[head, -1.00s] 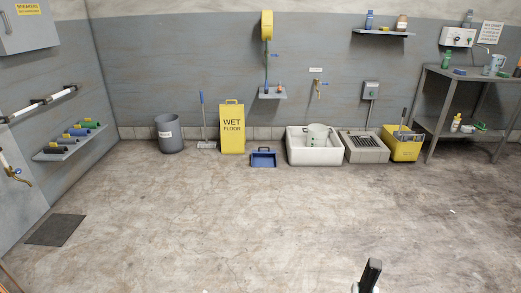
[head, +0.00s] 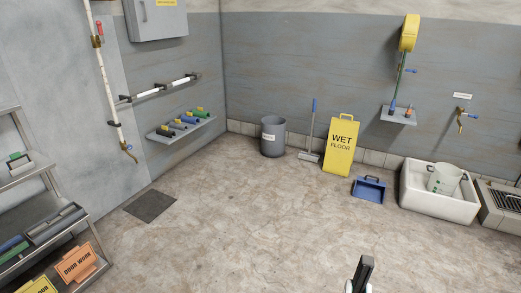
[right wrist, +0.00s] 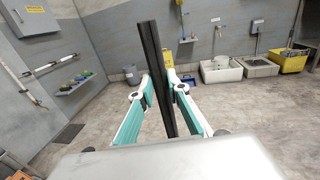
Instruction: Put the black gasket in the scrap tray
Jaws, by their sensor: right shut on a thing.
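My right gripper (right wrist: 161,92) is shut on the black gasket (right wrist: 151,50), a long, straight dark strip that stands up between the teal-and-white fingers in the right wrist view. In the head view the upper end of the gasket (head: 365,271) shows at the bottom edge, with only a little of the gripper below it. It is held clear of everything around. I cannot pick out the scrap tray for sure; no label reading scrap is legible. My left gripper is not in view.
A metal shelf rack (head: 33,184) with trays and signs stands at the left. A floor mat (head: 151,206), grey bin (head: 273,137), yellow wet-floor sign (head: 341,148), blue open container (head: 369,189) and white sink (head: 437,204) line the walls. The middle floor is clear.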

